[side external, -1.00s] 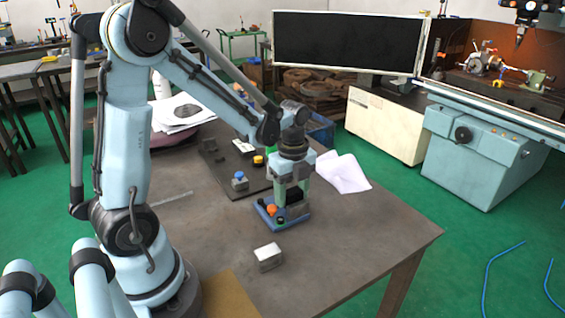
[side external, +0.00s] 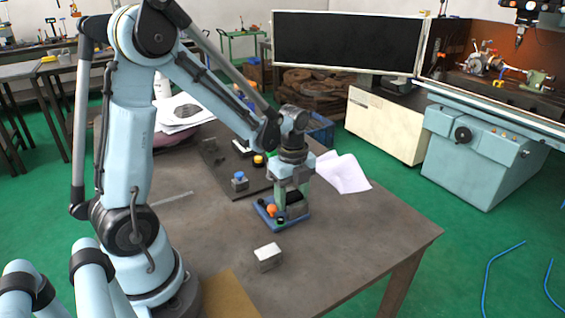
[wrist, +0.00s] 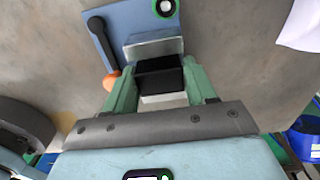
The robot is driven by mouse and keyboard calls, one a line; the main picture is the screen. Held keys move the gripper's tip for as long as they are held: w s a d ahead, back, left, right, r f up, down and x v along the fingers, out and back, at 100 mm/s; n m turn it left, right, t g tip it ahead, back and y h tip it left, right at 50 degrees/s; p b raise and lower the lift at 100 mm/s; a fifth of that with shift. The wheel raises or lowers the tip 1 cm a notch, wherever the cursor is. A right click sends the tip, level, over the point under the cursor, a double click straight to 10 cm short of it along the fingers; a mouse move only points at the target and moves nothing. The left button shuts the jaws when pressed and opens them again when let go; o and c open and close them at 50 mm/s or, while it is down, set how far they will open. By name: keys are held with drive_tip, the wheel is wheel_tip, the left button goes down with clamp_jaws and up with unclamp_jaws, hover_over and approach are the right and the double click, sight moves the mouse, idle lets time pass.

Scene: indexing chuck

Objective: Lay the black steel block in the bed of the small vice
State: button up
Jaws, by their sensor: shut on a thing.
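The black steel block (side external: 296,198) is between the green fingers of my gripper (side external: 292,200), which is shut on it. In the wrist view the block (wrist: 160,76) lies across between the fingertips (wrist: 160,70). The small vice (side external: 266,214) has a blue base, an orange ball and dark knobs, and stands on the table under my gripper. Its blue base (wrist: 100,45) and a grey jaw (wrist: 153,45) show just beyond the block in the wrist view, with a paler surface on the near side. The block is at the vice's jaws; whether it touches the bed is hidden.
A pale metal block (side external: 267,257) stands on the table in front of the vice. A blue-knobbed fixture (side external: 239,183) and a yellow-topped piece (side external: 258,160) are behind left. White paper (side external: 343,172) lies at right. The table's front right is clear.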

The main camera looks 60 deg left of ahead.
drive_tip(key=shift+f, duration=0.3)
drive_tip(key=o, duration=1.5)
wheel_tip(320, 180, up, 12)
drive_tip(key=shift+r, duration=0.1)
drive_tip(key=s+d+n+t, duration=0.1)
drive_tip(key=d+n+t, duration=0.1)
drive_tip(key=n, duration=0.4)
drive_tip(key=s+d+n+t, duration=0.2)
drive_tip(key=d+n, duration=0.1)
drive_tip(key=n, duration=0.3)
drive_tip(key=s+d+n+t, duration=0.2)
drive_tip(key=d+n+t, duration=0.1)
drive_tip(key=n, duration=0.3)
drive_tip(key=shift+d+f, duration=0.25)
drive_tip(key=shift+d, duration=0.1)
